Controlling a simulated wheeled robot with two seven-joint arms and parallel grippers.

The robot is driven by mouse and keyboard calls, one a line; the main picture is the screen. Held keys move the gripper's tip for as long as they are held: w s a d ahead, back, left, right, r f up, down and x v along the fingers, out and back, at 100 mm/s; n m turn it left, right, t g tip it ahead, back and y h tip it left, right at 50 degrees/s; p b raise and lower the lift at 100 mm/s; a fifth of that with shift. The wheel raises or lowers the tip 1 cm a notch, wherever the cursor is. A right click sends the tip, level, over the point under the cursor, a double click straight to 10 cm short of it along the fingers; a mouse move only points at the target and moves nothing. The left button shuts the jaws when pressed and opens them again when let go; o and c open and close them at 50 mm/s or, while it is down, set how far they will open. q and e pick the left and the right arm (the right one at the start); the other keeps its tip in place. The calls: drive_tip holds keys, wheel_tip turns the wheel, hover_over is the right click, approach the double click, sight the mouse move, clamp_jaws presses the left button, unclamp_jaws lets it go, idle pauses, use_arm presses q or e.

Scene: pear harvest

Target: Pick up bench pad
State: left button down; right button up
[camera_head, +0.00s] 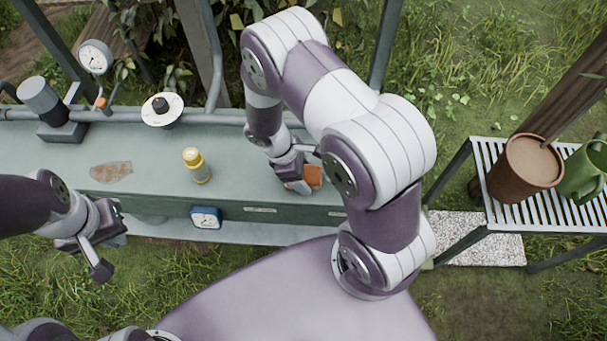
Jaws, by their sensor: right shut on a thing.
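A small orange-brown block (313,176), which looks like the bench pad, is in my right gripper (302,180) over the front part of the grey-green bench (240,168). That gripper is shut on it, and its fingers hide part of the block. I cannot tell whether the block touches the bench top. My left gripper (106,247) is in front of the bench at the left, with its fingers apart and nothing visible between them.
A yellow-capped jar (196,165) stands on the bench beside a flat brown patch (111,172). A dial gauge (95,57), a round knob (162,109) and pipes line the back. A slatted rack (490,155) at right holds a brown pot (522,170) and a green can (588,170).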

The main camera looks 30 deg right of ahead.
drive_tip(key=shift+r, duration=0.5)
wheel_tip(320, 180, up, 18)
drive_tip(key=p, duration=0.2)
drive_tip(key=shift+f, duration=0.25)
drive_tip(key=shift+o, duration=0.8)
